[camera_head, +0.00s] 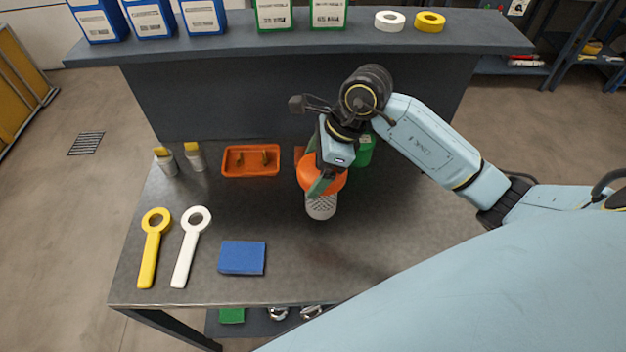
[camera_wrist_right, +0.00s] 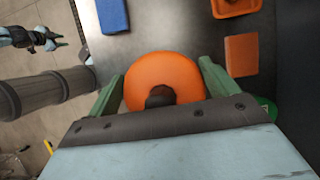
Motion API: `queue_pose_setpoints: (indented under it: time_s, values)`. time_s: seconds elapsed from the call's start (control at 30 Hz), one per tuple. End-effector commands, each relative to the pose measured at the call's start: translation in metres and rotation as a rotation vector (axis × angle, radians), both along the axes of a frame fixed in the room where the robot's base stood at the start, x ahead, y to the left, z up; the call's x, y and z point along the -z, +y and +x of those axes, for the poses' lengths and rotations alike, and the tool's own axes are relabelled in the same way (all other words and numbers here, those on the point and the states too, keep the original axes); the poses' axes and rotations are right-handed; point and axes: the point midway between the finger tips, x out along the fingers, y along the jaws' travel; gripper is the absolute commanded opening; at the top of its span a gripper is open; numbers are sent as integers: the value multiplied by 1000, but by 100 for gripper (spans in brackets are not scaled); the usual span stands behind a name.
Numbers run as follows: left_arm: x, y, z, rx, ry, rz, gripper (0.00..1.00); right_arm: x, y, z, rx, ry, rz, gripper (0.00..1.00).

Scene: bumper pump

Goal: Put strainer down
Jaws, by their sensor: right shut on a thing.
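The strainer, with an orange top (camera_head: 335,182) and a pale grey mesh basket (camera_head: 321,207), is upright or nearly so over the middle of the bench. Its round orange top (camera_wrist_right: 165,72) fills the space between my green fingers in the right wrist view. My right gripper (camera_head: 318,168) is shut on the strainer from above and hides part of it. I cannot tell whether the basket touches the bench. What looks like my left gripper (camera_wrist_right: 45,38) is off to the side in the right wrist view, too small to tell open from shut.
An orange tray (camera_head: 232,174), two grey-and-yellow containers (camera_head: 165,162), a blue pad (camera_head: 242,258), and yellow (camera_head: 150,255) and white (camera_head: 184,262) ring-ended tools lie left of the strainer. A green object (camera_head: 366,150) stands close behind it. The bench's front middle (camera_head: 345,265) is clear.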

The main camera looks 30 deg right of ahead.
Motion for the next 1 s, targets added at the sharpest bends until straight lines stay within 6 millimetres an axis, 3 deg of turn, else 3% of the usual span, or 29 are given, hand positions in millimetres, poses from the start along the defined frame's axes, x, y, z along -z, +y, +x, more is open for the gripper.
queue_pose_setpoints:
  time_s: [0.4,0.73,0.77,0.87,1.0]
  values:
    - [-3,0,1,0,0,0,35,43,0,0,-1,-2,1,42]
    - [0,0,5,0,-7,-1,35,47,0,1,-2,-3,-1,42]
    - [0,-1,5,0,-7,-1,35,48,0,0,-2,-2,-1,87]
    - [-1,-1,5,0,-7,-1,35,47,0,0,-2,-2,-1,100]
    - [-1,0,5,0,-8,-1,35,46,0,0,-3,-1,-1,100]
